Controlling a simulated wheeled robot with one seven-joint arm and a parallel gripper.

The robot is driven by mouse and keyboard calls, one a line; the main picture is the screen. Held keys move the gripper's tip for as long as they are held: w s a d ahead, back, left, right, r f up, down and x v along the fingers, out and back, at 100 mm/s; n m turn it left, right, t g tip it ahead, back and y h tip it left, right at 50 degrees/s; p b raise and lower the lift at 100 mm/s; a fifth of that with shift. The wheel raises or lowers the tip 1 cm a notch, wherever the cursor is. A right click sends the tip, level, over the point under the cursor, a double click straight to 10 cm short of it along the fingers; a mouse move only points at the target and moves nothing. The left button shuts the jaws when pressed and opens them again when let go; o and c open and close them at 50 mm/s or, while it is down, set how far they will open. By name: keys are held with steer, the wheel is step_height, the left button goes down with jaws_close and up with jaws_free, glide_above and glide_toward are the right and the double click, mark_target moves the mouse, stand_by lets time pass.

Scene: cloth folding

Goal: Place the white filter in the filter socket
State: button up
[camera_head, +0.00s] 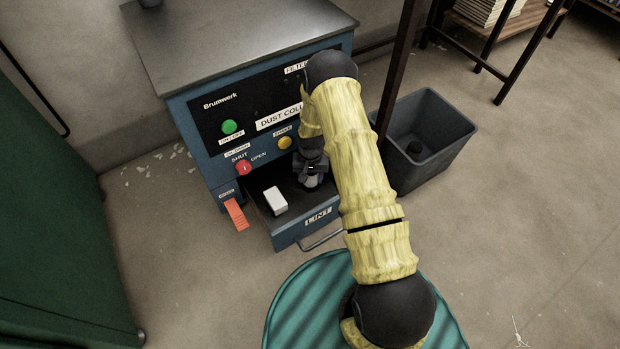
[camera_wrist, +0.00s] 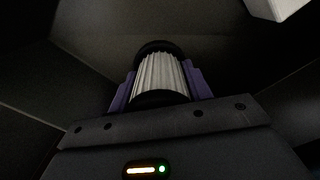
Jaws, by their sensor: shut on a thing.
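The white pleated filter (camera_wrist: 160,75) with black end caps sits between the purple fingers of my gripper (camera_wrist: 157,84) in the wrist view. My gripper is shut on it. In the head view my gripper (camera_head: 313,180) is low, at the back right of the open lint drawer (camera_head: 287,232). The filter is too small and covered to make out there. The blue dust collector (camera_head: 190,130) has a "FILTER" label (camera_head: 296,69) at the upper right of its black panel. My arm hides the area beside that label, and I cannot see the socket.
A white block (camera_head: 275,201) lies in the drawer, left of my gripper; its corner shows at the wrist view's top right. An orange tab (camera_head: 236,214) sticks out left of the drawer.

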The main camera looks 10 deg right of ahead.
steer(key=shift+f, duration=0.1)
steer(key=o, duration=1)
step_height(320, 180, up, 12)
steer(key=p, duration=0.7)
steer(key=shift+p, duration=0.3)
steer(key=shift+r, duration=0.2)
step_height(320, 180, up, 11)
steer(key=s+n, duration=0.1)
steer(key=s, duration=0.1)
steer(key=s+r+t, duration=0.1)
steer(key=s+r, duration=0.5)
steer(key=s+r+n, duration=0.1)
steer(key=s+r, duration=0.5)
steer(key=s+r+n+t, duration=0.1)
steer(key=s+r, duration=0.5)
steer(key=shift+s+r+t, duration=0.15)
steer(key=shift+s+t, duration=0.15)
steer(key=shift+s, duration=0.1)
